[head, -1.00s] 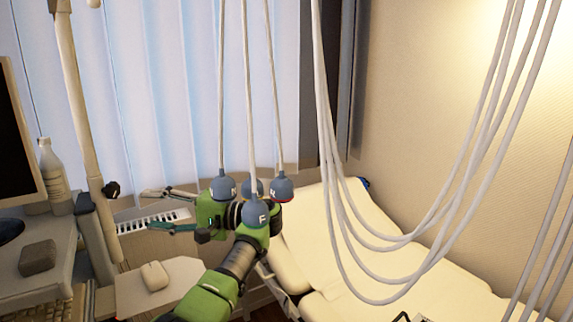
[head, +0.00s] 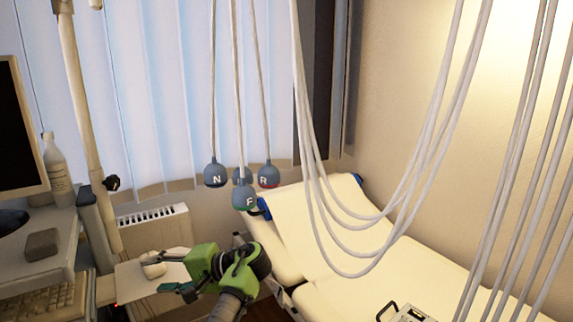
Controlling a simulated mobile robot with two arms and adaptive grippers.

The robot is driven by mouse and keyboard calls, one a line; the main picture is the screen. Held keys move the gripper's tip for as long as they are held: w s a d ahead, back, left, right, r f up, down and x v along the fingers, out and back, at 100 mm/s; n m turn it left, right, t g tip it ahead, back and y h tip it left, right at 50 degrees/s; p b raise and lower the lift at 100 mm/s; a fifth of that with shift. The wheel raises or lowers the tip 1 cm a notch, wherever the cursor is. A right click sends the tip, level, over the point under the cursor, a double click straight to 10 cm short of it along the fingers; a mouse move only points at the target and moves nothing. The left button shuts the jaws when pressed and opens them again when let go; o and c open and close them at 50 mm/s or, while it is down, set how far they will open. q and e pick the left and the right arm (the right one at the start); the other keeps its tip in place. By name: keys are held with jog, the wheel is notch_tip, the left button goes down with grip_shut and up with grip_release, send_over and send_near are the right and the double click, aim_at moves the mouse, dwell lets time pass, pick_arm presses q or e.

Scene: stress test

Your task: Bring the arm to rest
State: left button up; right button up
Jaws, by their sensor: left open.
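My left arm is green and black and comes in at the bottom middle of the head view. My right gripper is not in view.
Blue-grey bulbs marked N (head: 215,175), R (head: 268,176) and F (head: 244,199) hang on cables above my arm. Looped white cables (head: 345,272) hang over the cream bed (head: 400,262). A monitor (head: 22,135), bottle (head: 56,170) and keyboard (head: 45,303) stand at left.

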pick_arm(q)
jog(key=s+d+f+h, duration=0.1)
jog(key=s+f+h, duration=0.3)
jog(key=s+f, duration=0.65)
jog(key=s+d+f+h, duration=0.1)
jog(key=s+f+h, duration=0.45)
jog(key=f, duration=0.85)
jog(key=s+d+r+h, duration=0.15)
jog(key=s+d, duration=0.25)
jog(key=s, duration=0.7)
jog(key=s+d+r+h, duration=0.1)
jog(key=s+d+h, duration=0.25)
jog(key=s, duration=0.75)
notch_tip(320, 180, down, 26)
jog(key=s, duration=0.2)
jog(key=s+a+f+g, duration=0.1)
jog(key=s+a+f, duration=0.1)
jog(key=s+f, duration=1.4)
jog(key=shift+s+a+f+g, duration=0.3)
jog(key=shift+s+g, duration=0.1)
jog(key=shift+s, duration=0.15)
jog(key=shift+y, duration=0.25)
